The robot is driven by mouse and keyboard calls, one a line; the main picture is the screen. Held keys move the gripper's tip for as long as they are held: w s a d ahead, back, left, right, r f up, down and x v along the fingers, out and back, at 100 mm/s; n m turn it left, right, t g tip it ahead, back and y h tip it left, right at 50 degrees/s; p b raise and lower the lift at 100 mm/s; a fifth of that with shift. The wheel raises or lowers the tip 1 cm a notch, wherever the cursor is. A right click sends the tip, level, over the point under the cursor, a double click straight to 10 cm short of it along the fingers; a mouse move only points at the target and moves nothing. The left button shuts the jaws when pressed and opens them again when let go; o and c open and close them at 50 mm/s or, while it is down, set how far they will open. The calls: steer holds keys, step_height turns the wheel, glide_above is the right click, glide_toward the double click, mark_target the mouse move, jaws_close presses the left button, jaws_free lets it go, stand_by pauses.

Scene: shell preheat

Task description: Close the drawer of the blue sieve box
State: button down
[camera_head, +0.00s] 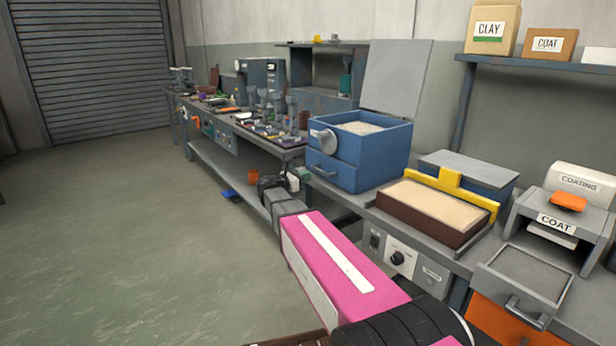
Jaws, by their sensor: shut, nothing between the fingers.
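The blue sieve box (384,157) stands on the grey bench right of the picture's middle. Its grey lid (397,80) is raised, pale material shows in its top, and a round grey knob is on its front. The drawer (338,174) is low on the front, with a grey handle (325,172). The drawer front looks close to the box; I cannot tell whether it is fully flush. My gripper (271,184) is small and dark at the end of my pink arm, left of and slightly below the drawer. It is shut and apart from the handle.
A brown sand tray (424,228) with a yellow bar is right of the box. Further right is a grey coating unit (545,225) with an open grey drawer (522,285). Tools crowd the bench to the left. The floor (130,230) at left is clear.

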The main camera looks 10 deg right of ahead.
steer(key=v, duration=0.9)
steer(key=s+d+f+m+g+y, duration=0.2)
steer(key=s+d+f+m+y, duration=0.1)
steer(key=s+f+m, duration=0.3)
steer(key=s+d+f+m+g+y, duration=0.3)
steer(key=s+f+y, duration=0.15)
steer(key=f, duration=0.35)
steer(key=s+a+f+m+g+y, duration=0.1)
steer(key=s+a+f+m+y, duration=0.3)
steer(key=s+f+m+y, duration=0.5)
steer(key=shift+s+a+m+g, duration=0.25)
steer(key=shift+s+m+g, duration=0.15)
steer(key=shift+s+m, duration=1.7)
steer(key=shift+w+f, duration=0.1)
